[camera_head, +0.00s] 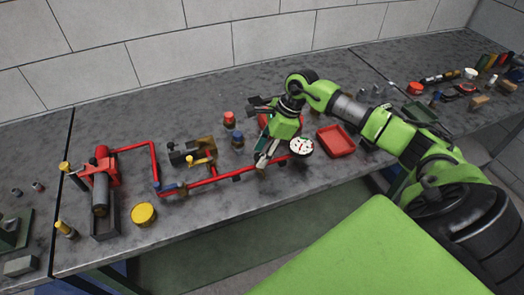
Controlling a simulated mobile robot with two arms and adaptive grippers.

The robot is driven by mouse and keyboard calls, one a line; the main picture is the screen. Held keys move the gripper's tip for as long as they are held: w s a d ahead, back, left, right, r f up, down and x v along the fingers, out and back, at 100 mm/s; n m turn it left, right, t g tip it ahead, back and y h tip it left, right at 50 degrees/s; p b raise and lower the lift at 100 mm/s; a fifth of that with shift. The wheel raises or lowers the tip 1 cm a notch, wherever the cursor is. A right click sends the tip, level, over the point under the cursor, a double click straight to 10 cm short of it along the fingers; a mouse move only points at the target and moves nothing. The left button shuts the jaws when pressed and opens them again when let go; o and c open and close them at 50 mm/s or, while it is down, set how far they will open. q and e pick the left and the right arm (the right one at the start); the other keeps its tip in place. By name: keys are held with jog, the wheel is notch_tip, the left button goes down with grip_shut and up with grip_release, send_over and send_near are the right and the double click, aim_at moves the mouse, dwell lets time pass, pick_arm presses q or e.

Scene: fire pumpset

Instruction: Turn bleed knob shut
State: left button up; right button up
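My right arm comes in from the right, and its green gripper (266,158) points down at the right end of the red pipe (217,180), just left of a round white-faced gauge (302,146). The fingers are small and overlap the pipe end, so I cannot tell whether they are open or touching anything. No bleed knob can be made out for sure; the spot under the gripper is hidden. A small yellow handle (199,161) stands on the pipe further left. My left gripper is not in view.
A red pump (102,165) stands at the left end of the pipe, near a yellow round lid (143,214). A brass-and-grey vise-like block (190,150) and red- and blue-capped bottles (237,140) stand behind the pipe. A red tray (336,141) lies right of the gauge.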

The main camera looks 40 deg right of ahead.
jog(key=c, duration=1.1)
